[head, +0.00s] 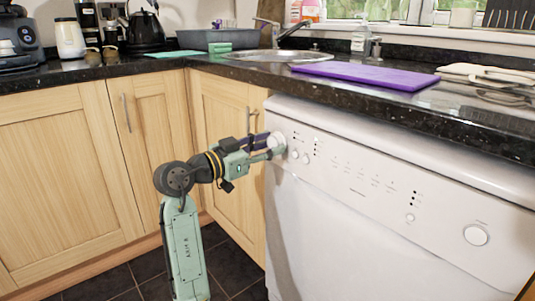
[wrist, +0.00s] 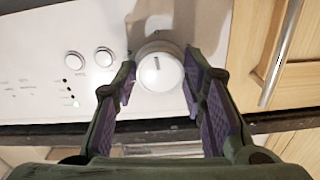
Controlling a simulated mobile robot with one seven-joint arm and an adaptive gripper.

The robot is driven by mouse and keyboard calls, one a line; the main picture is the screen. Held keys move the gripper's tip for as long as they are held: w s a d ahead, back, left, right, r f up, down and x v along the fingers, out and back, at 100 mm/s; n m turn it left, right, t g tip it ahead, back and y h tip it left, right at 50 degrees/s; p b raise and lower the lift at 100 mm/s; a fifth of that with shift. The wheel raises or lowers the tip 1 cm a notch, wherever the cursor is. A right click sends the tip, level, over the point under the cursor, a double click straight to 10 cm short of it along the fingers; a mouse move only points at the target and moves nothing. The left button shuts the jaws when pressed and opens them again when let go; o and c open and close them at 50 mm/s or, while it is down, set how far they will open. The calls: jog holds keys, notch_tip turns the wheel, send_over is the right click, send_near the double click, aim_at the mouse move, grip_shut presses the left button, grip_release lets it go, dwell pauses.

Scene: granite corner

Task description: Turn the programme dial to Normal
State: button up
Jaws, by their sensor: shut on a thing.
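The programme dial (head: 277,141) is a round white knob at the left end of the dishwasher's (head: 400,187) front panel. In the wrist view the dial (wrist: 160,72) shows a short dark pointer line near its upper edge. My gripper (head: 272,146) reaches the dial from the left, in front of the panel. In the wrist view my gripper (wrist: 160,67) has one finger on each side of the dial, shut on its rim. Labels around the dial are too small or hidden to read.
Two small round buttons (wrist: 92,57) sit beside the dial, with indicator lights nearby. A wooden cupboard door (head: 228,150) with a metal handle is close to the dial. The dark worktop (head: 400,105) overhangs above, carrying a purple board (head: 365,75). The tiled floor is clear.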

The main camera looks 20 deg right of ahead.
jog(key=shift+m+b, duration=0.3)
jog(key=shift+m, duration=0.2)
jog(key=o, duration=1.2)
jog(key=shift+c, duration=0.2)
jog(key=v, duration=1.2)
